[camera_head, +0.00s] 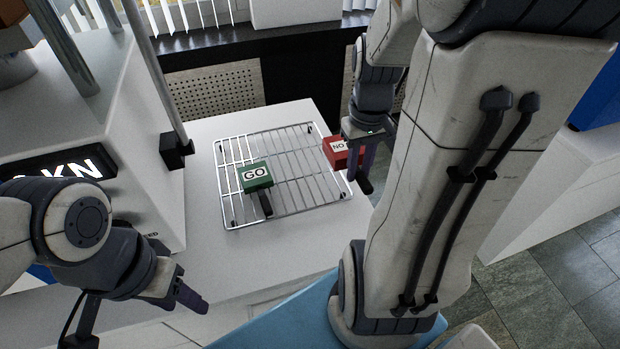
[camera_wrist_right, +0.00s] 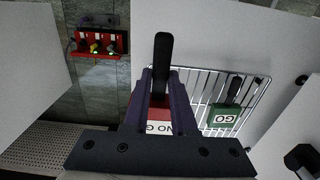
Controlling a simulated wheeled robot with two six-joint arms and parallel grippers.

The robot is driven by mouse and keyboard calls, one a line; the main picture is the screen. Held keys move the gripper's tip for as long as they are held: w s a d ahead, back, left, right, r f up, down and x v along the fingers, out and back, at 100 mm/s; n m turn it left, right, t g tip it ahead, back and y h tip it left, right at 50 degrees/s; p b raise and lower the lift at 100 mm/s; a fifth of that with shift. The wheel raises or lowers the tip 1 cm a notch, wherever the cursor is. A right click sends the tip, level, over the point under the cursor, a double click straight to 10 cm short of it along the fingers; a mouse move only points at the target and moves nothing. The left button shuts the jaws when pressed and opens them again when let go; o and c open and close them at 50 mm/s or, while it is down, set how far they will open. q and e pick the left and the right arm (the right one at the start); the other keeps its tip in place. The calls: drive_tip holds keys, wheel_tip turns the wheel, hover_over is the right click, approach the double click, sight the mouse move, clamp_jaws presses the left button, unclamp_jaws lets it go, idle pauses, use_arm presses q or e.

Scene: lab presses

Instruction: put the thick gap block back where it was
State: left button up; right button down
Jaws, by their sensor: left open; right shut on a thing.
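A red block marked NO GO (camera_head: 338,150) is at the right edge of the wire rack (camera_head: 228,205). My right gripper (camera_head: 366,180) is shut on it. In the right wrist view the red block (camera_wrist_right: 155,128) sits between the two fingers, with its black handle (camera_wrist_right: 162,62) pointing out past the fingertips. A green block marked GO (camera_head: 256,177) lies on the rack with its black handle toward the front; it also shows in the right wrist view (camera_wrist_right: 223,117). My left gripper (camera_head: 185,297) is open and empty at the lower left, away from both blocks.
A press with a kN display (camera_head: 58,170) stands left of the rack. The rack lies on a white table (camera_head: 205,240), clear in front of it. A red holder with several small items (camera_wrist_right: 100,42) shows in the right wrist view.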

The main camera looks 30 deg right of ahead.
drive_tip(key=shift+s+f, duration=0.15)
hover_over(318, 184)
wheel_tip(318, 184, down, 7)
drive_tip(key=shift+r, duration=0.2)
drive_tip(key=shift+f+b, duration=0.4)
drive_tip(key=shift+f, duration=1.6)
drive_tip(key=c, duration=0.7)
unclamp_jaws()
drive_tip(key=shift+f, duration=0.15)
